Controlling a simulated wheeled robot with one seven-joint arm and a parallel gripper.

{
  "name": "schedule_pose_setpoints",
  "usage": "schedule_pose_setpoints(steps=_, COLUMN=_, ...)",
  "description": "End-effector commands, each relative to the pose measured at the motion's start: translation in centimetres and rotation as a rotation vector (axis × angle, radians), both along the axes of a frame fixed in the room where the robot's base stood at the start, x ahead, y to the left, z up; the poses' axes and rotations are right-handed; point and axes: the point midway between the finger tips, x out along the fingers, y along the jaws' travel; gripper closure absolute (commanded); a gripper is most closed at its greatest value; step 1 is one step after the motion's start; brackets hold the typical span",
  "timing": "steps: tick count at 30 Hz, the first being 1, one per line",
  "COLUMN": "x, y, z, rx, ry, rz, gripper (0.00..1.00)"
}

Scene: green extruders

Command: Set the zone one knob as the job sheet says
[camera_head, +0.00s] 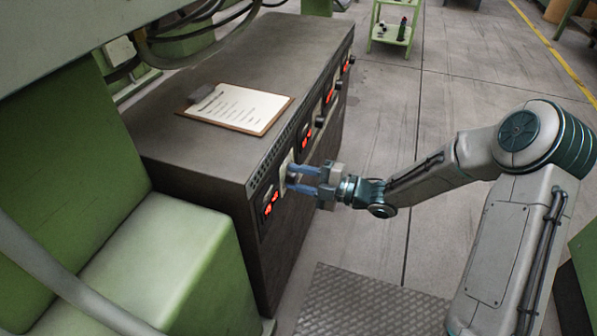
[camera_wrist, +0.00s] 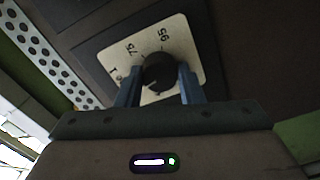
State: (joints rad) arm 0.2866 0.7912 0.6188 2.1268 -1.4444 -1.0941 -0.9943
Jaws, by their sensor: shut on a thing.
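The zone knob (camera_wrist: 158,72) is a round black knob on a cream dial plate (camera_wrist: 130,57) marked "75", "95" and what looks like a "1". In the wrist view my gripper (camera_wrist: 160,88) has one blue finger on each side of the knob and is shut on it. In the head view my gripper (camera_head: 290,178) reaches the front panel of the dark cabinet (camera_head: 200,160), at the dial nearest the camera. The job sheet (camera_head: 240,108) lies on a clipboard on the cabinet top; its text is too small to read. The knob's pointer setting is unclear.
Red-lit displays (camera_head: 269,205) and more knobs (camera_head: 320,122) run along the panel. Green machine housing (camera_head: 150,260) stands at the left. A small green stand (camera_head: 392,33) is at the back. The floor right of the cabinet is open, with a metal plate (camera_head: 360,300) in front.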

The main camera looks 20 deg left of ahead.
Motion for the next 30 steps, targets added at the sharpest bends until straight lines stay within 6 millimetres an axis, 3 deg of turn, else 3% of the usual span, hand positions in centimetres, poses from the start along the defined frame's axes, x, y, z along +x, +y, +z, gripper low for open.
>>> schedule_pose_setpoints(steps=30, x=0.17, y=-0.02, z=0.43, rx=0.075, ry=0.964, rz=-0.001, gripper=0.89)
